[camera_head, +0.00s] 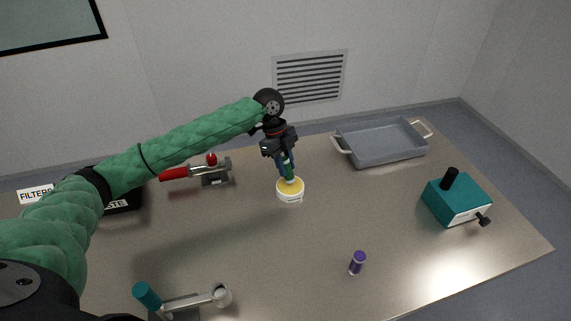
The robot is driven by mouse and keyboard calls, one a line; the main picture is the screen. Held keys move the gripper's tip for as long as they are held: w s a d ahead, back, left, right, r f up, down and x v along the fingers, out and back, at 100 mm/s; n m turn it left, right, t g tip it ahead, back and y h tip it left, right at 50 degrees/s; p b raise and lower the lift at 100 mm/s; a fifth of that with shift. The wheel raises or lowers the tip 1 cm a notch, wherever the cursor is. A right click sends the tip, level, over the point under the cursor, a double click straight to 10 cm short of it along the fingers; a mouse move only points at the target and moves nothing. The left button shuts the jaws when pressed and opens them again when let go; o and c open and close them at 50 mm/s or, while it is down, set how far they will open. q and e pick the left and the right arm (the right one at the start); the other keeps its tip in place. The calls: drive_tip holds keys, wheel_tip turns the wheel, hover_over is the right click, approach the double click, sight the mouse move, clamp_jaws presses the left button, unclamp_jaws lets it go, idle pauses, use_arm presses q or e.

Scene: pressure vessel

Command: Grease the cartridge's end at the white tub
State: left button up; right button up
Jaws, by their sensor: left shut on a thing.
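The white tub (290,197) stands on the table near its middle, with yellow grease (292,188) showing at its top. My left gripper (284,158) points down above the tub, shut on a slim green and blue cartridge (288,170). The cartridge hangs roughly upright, and its lower end meets the yellow grease in the picture. I cannot tell how deep the end sits. My right gripper is not in view.
A grey tray (382,146) with handles stands at the back right. A teal box (457,201) with a black knob is at the right. A purple cylinder (357,263) stands in front. A red-handled clamp (214,172) and a teal-handled fixture (182,302) are at the left.

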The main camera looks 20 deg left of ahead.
use_arm(q)
drive_tip(key=shift+f, duration=0.45)
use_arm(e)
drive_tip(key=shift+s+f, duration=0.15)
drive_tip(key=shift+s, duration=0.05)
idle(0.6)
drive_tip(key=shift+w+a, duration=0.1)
